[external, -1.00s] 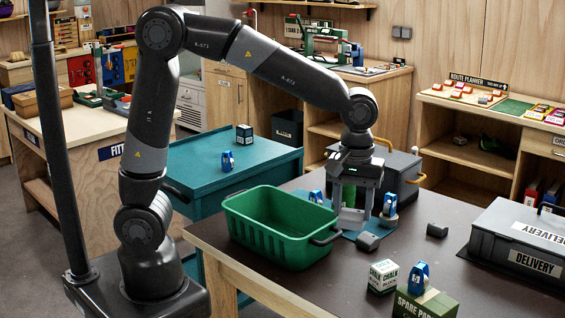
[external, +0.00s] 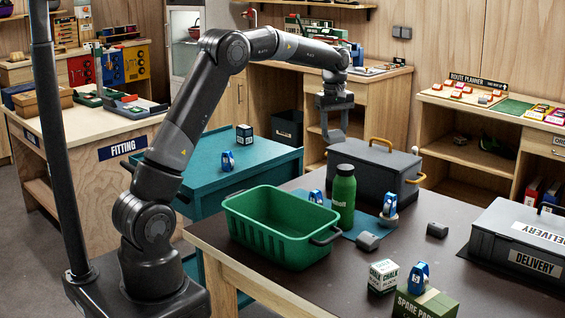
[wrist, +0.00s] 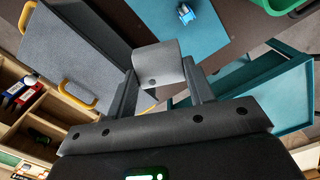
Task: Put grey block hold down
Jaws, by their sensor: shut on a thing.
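My gripper (external: 335,138) is raised high behind the dark work table, above and beyond the grey case. In the wrist view my gripper (wrist: 162,88) is shut on a light grey block hold (wrist: 160,62), which sits between its two fingers with a bolt hole showing. The held block is hard to make out in the external view. Below it in the wrist view lie the grey case (wrist: 62,48) on the left and the teal table (wrist: 270,95) on the right.
A green crate (external: 262,232), green bottle (external: 343,195) and blue-and-white items (external: 389,205) stand by a blue mat (external: 374,225). The grey case (external: 365,180) with yellow handles is behind them. The teal table (external: 200,170) has open top space. A delivery box (external: 520,240) is at right.

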